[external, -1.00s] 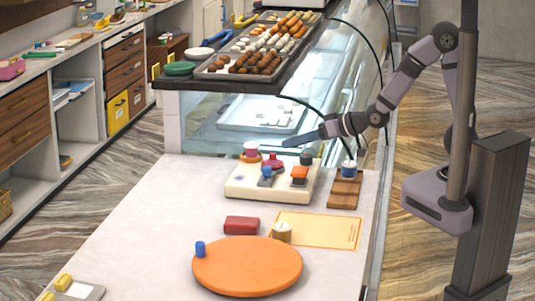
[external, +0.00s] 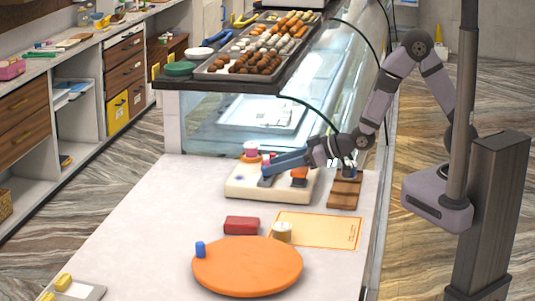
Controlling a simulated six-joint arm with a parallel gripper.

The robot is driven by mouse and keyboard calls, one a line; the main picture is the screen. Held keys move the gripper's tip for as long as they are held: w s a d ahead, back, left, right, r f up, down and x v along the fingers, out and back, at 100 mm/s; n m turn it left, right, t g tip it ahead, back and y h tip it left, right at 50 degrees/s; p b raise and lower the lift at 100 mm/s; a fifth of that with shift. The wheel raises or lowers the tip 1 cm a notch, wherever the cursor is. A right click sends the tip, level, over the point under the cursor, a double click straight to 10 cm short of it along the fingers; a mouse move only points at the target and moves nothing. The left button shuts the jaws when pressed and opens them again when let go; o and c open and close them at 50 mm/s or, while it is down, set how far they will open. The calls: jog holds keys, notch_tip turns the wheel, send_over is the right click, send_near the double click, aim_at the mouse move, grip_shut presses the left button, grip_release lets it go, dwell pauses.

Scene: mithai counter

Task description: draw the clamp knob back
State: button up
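The cream block (external: 240,190) on the counter carries several small fittings. A pink-and-white knob (external: 250,151) stands at its back left, and an orange piece (external: 299,176) sits on a dark base at the right. A grey fitting (external: 265,182) shows at the middle front. I cannot tell which fitting is the clamp knob. My gripper (external: 277,164) reaches leftward, low over the block, with its blue-grey fingers by the grey fitting. Whether the fingers touch or hold anything is not clear.
A wooden board (external: 345,191) lies right of the block, partly under my wrist. In front are a red box (external: 241,225), a yellow sheet (external: 335,230), a small round tin (external: 281,232) and an orange disc (external: 247,270) with a blue peg (external: 200,249). The glass case stands behind.

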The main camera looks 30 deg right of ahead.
jog(key=shift+p+x, duration=0.5)
jog(key=shift+x, duration=1.4)
